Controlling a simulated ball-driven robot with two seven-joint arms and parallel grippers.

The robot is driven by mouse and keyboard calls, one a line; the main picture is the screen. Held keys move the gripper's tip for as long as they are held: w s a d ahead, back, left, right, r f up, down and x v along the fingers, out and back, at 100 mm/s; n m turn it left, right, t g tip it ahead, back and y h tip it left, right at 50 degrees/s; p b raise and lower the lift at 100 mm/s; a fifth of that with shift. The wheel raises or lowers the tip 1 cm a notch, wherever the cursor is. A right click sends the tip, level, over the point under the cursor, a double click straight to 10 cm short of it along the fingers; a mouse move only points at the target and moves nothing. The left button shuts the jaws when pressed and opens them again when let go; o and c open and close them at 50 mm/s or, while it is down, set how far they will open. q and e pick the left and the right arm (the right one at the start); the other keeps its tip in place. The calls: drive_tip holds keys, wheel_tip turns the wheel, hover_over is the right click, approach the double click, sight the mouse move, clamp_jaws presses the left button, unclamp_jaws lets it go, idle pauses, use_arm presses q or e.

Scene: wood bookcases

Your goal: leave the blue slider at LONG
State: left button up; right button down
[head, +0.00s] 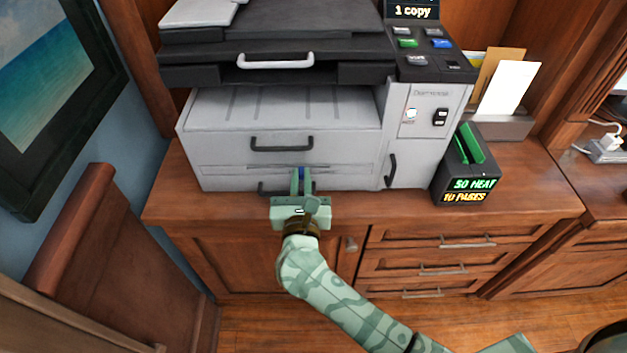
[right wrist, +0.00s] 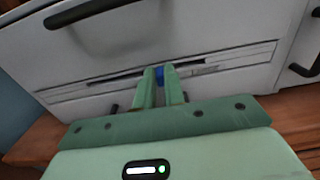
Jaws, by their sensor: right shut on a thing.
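The blue slider (head: 302,172) sits in a slot low on the front of the grey copier (head: 280,118), slightly right of the slot's middle. My right gripper (head: 302,182) is shut on it, with green fingers on both sides. In the right wrist view the slider (right wrist: 159,74) shows as a small blue piece between the fingertips (right wrist: 160,82). A dark opening shows left of the fingers and a lighter strip to the right. The LONG mark cannot be read in either view. My left gripper is not in view.
A drawer handle (head: 282,143) sticks out above the slot, and a dark handle (head: 272,189) lies below it, partly behind my gripper. A black stand with green cards (head: 462,180) is right of the copier. The wooden cabinet top (head: 345,206) is clear in front.

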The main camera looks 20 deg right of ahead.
drive_tip(key=c, duration=1.5)
unclamp_jaws()
drive_tip(key=p+v, duration=0.1)
drive_tip(key=v, duration=1.5)
drive_tip(key=shift+s+p, duration=0.15)
drive_tip(key=shift+p, duration=0.25)
